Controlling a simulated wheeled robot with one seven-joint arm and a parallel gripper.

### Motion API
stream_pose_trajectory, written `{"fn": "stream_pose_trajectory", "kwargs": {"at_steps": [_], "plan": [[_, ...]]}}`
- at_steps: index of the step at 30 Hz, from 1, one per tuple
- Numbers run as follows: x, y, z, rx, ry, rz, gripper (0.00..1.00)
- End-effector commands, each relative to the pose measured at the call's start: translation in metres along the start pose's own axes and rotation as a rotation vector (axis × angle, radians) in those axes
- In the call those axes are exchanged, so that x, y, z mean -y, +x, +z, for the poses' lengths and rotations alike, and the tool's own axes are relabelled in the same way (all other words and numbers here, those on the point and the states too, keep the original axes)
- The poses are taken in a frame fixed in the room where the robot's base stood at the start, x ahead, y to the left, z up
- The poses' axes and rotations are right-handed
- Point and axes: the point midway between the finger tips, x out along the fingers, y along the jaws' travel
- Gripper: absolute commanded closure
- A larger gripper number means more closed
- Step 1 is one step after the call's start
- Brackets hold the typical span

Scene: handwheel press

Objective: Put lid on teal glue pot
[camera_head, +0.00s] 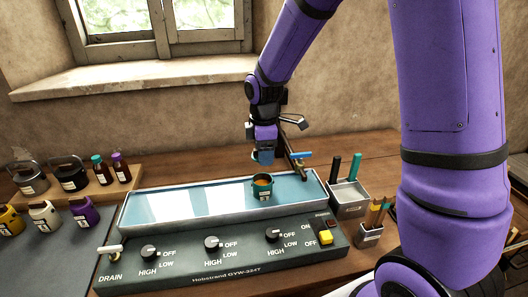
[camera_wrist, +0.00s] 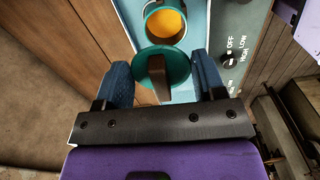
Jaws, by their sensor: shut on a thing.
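The teal glue pot (camera_head: 262,190) stands open in the right part of the water bath, with orange glue showing inside. It also shows at the top of the wrist view (camera_wrist: 165,8). My gripper (camera_head: 263,158) is above and just behind the pot, pointing down. It is shut on the teal lid (camera_wrist: 178,62), a round disc with a brown handle (camera_wrist: 157,70) between the blue fingers. The lid is apart from the pot and sits beside its opening in the wrist view. The head view shows only a little of the lid under the fingers.
Tool holders (camera_head: 350,208) are at right. Bottles and kettles (camera_head: 68,173) stand at left.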

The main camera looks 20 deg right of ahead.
Motion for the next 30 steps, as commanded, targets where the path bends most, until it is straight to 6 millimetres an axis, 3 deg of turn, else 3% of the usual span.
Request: {"fn": "stream_pose_trajectory", "kwargs": {"at_steps": [8,30], "plan": [[0.007,0.009,0.0,0.001,-0.045,-0.001,0.59],[0.006,0.062,0.0,0.001,-0.041,-0.001,0.59]]}}
